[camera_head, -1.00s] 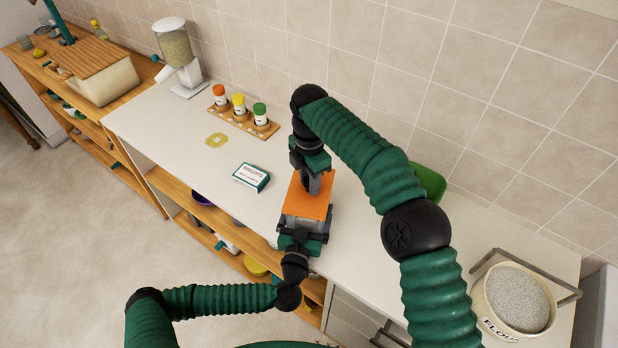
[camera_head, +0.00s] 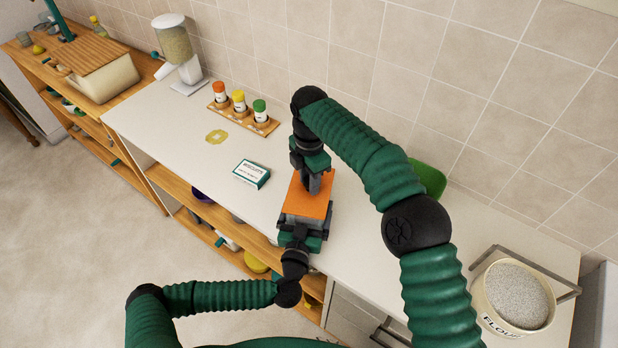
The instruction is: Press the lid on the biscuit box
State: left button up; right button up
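The biscuit box with its orange lid (camera_head: 306,204) stands at the counter's front edge. A strip of the light grey box (camera_head: 304,222) shows under the lid's near edge. My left gripper (camera_head: 304,226) reaches in from the front with a finger on each side of the box and appears closed on it. My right gripper (camera_head: 314,188) points down with its fingers together, and its tips appear to touch the lid from above. The far part of the lid is partly hidden by the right gripper. Whether the lid is fully seated cannot be told.
A white and teal biscuit packet (camera_head: 251,174) lies left of the box. A green container (camera_head: 428,178) is behind my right arm. A flour tub (camera_head: 512,300) stands at the right.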

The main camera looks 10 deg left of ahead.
jog(key=o, duration=0.5)
jog(key=shift+r, duration=3.7)
pick_arm(q)
jog(key=o, duration=1.7)
pick_arm(e)
jog(key=shift+w, duration=0.1)
pick_arm(q)
jog(key=shift+f, duration=0.1)
pick_arm(e)
jog(key=shift+a, duration=0.1)
